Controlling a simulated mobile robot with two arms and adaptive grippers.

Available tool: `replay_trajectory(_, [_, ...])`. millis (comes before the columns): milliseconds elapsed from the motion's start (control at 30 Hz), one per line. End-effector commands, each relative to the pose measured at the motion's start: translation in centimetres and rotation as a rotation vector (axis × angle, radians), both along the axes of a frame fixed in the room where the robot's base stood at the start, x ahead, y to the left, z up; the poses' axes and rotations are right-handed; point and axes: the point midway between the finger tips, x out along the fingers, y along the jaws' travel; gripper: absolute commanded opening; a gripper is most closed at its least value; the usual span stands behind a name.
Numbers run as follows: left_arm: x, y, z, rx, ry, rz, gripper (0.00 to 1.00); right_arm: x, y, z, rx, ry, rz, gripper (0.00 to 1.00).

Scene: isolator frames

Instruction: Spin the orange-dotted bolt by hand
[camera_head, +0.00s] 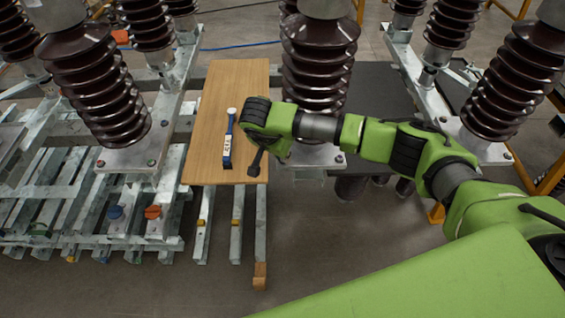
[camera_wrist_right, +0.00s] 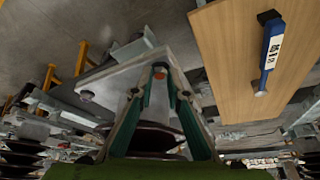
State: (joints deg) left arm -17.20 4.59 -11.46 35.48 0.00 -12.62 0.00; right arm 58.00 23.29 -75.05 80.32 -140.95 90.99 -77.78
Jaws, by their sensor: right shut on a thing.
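In the right wrist view, my right gripper (camera_wrist_right: 160,76) has its two green-and-dark fingers closed together at the tips. Between the tips is the orange-dotted bolt (camera_wrist_right: 160,73), at the corner of a pale metal base plate (camera_wrist_right: 118,78). Most of the bolt is hidden by the fingers. In the head view my right arm reaches in from the right to the base plate (camera_head: 312,174) under the middle brown insulator (camera_head: 318,65). There the wrist hides the fingertips and the bolt. My left gripper is not in view.
A wooden board (camera_head: 240,88) lies left of my right wrist. A blue torque wrench (camera_head: 228,140) with a white label lies on it. Another bolt (camera_wrist_right: 87,96) sits on the same plate. Brown ribbed insulators (camera_head: 92,85) stand on galvanised frames around. A dark surface (camera_head: 378,90) lies behind my arm.

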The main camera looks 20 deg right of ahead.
Motion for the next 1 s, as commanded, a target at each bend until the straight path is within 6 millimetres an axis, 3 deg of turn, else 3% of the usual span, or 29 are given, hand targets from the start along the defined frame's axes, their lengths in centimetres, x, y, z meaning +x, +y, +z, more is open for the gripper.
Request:
replay_trajectory(33, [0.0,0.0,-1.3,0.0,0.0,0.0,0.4,0.3,0.0,-0.5,-0.002,-0.005,-0.044,0.0])
replay_trajectory(400, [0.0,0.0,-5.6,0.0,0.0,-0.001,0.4,0.6,0.2,-0.4,-0.002,-0.005,-0.397,0.0])
replay_trajectory(1000, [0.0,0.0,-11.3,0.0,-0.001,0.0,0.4,1.1,0.2,-0.2,0.0,-0.005,-0.967,0.0])
